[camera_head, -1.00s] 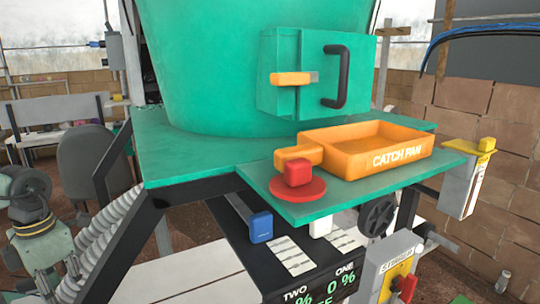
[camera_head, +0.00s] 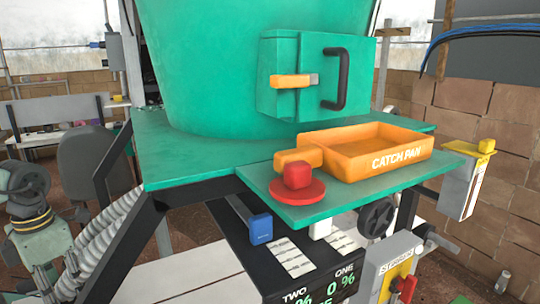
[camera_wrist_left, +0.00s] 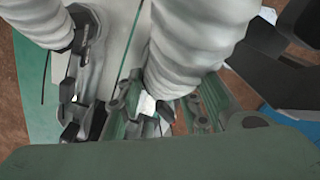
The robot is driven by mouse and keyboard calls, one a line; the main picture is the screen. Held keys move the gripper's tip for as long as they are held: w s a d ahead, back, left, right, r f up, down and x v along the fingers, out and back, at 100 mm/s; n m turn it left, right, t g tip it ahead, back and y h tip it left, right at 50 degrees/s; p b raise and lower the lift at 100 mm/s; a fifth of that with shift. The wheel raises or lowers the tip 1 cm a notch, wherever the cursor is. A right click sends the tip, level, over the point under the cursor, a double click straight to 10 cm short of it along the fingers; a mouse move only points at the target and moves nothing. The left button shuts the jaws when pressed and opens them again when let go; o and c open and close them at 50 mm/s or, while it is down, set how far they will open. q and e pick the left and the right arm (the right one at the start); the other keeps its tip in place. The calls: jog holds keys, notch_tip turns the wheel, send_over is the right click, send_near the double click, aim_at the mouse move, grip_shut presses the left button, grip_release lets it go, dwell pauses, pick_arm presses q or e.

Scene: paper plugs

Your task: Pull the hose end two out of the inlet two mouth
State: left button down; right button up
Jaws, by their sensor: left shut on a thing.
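Two pale ribbed hoses (camera_head: 100,238) hang at the left of the green machine in the head view. In the left wrist view, one thick hose (camera_wrist_left: 195,40) comes down at the centre right and another hose (camera_wrist_left: 35,20) is at the upper left. My left gripper (camera_wrist_left: 150,105) is shut at the lower end of the centre-right hose, with a small white part showing between its green fingers. Neither the hose numbers nor the inlet mouth can be made out, so I cannot tell how deep the end sits. My right gripper is not in view.
A green shelf (camera_head: 190,163) carries an orange catch pan (camera_head: 385,150) and a red knob (camera_head: 297,178). Below are a blue-ended handle (camera_head: 260,229), a display panel (camera_head: 320,286) and a grey box with a red switch (camera_head: 403,288). Dark frame bars stand close to the hoses.

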pick_arm(q)
jog(key=shift+r+p, duration=0.5)
jog(key=shift+r, duration=0.95)
jog(key=shift+r, duration=0.1)
jog(key=shift+r+p, duration=0.65)
jog(key=shift+r, duration=0.8)
jog(key=shift+f, duration=0.15)
